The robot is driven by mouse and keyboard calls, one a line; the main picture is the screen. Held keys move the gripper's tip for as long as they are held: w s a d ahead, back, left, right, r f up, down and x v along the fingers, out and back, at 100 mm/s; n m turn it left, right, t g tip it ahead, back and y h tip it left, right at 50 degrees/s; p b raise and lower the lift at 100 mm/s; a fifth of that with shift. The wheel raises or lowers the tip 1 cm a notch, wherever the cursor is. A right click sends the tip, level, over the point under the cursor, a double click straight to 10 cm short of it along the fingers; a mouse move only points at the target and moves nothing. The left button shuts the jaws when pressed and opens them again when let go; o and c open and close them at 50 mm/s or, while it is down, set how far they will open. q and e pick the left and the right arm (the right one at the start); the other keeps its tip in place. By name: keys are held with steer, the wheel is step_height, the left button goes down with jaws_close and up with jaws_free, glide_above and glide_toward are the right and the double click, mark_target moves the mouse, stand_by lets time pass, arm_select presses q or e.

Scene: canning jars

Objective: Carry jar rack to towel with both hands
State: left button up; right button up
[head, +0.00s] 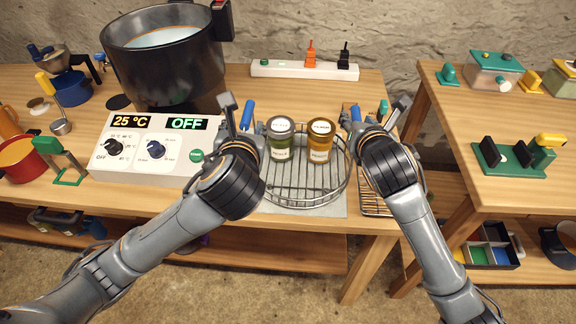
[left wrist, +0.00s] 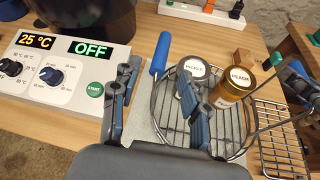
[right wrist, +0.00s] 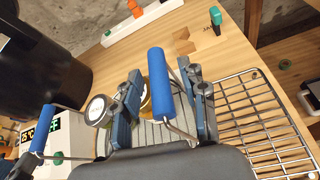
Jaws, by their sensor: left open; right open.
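The jar rack (head: 300,200) is a round wire basket with two upright blue handles. It holds a green jar (head: 281,140) and an amber jar (head: 319,143), both upright with white labelled lids. A flat grey towel (head: 335,207) shows beneath the rack; I cannot tell whether they touch. My left gripper (head: 243,130) is open at the rack's left side, its fingers either side of the left blue handle (left wrist: 160,55). My right gripper (head: 377,125) is open at the right side, with the right blue handle (right wrist: 160,85) between its fingers in the right wrist view.
A control box (head: 145,150) reading 25 °C and OFF, with a big dark pot (head: 170,75) behind it, stands left of the rack. A wire cooling rack (right wrist: 255,115) lies close on the right. A power strip (head: 290,69) is behind. A gap separates the right table (head: 510,200).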

steer(key=shift+s, duration=0.1)
arm_select(q)
steer(key=v, duration=0.3)
steer(key=shift+s+r, duration=0.15)
steer(key=shift+s, duration=0.25)
arm_select(e)
steer(key=v, duration=1.1)
steer(key=shift+s+r, duration=0.2)
steer(key=shift+s, duration=0.15)
arm_select(q)
steer(key=p+v, duration=0.7)
steer(key=v, duration=0.1)
steer(key=shift+p, duration=0.35)
arm_select(e)
step_height(320, 180, up, 8)
steer(key=shift+f, duration=0.15)
